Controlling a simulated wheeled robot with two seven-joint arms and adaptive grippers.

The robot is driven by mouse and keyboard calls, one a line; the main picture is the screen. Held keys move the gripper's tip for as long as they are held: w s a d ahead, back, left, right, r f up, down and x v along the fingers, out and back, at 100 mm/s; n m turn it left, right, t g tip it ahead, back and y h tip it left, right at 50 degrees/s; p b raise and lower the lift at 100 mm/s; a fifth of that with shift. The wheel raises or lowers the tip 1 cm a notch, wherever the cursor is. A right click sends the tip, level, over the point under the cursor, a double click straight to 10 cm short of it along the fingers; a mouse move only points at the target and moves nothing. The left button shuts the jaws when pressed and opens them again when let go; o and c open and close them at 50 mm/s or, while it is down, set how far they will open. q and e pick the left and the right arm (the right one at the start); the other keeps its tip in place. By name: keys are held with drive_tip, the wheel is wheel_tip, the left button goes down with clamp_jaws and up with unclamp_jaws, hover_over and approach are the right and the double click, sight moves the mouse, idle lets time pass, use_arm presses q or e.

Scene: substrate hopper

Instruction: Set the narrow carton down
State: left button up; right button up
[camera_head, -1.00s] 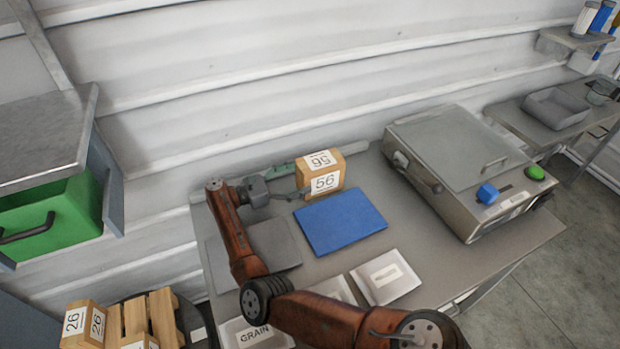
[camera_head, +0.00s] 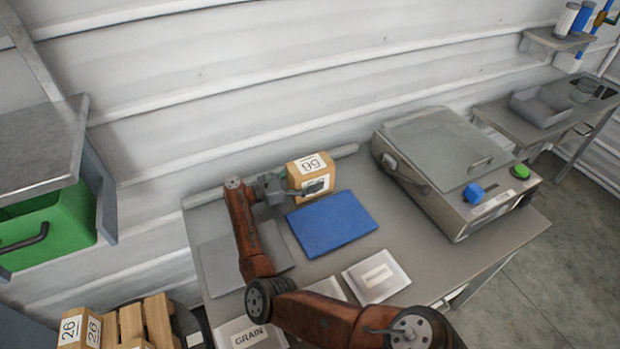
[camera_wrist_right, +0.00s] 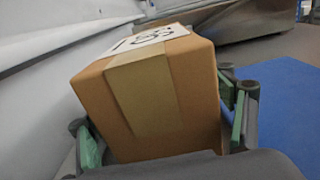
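The narrow carton (camera_head: 308,179) is a brown box with white number labels, upright at the back of the grey table (camera_head: 418,254), just behind the blue mat (camera_head: 333,224). My right gripper (camera_head: 305,186) reaches it from the left, with one finger across its front side. In the right wrist view the carton (camera_wrist_right: 160,100) fills the space between the two green-padded fingers, a narrow gap showing beside them, so the gripper looks open around it. The carton's underside is hidden. My left gripper is not in view.
A grey mat (camera_head: 215,262) lies left of the blue mat, partly behind my arm. White trays (camera_head: 375,277) lie at the front. A metal machine (camera_head: 455,185) with blue and green knobs stands right. Another carton (camera_head: 72,332) and a green bin (camera_head: 45,230) are at left.

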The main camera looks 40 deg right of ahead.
drive_tip(key=c, duration=1.4)
drive_tip(key=shift+r, duration=0.15)
drive_tip(key=shift+c, duration=1.4)
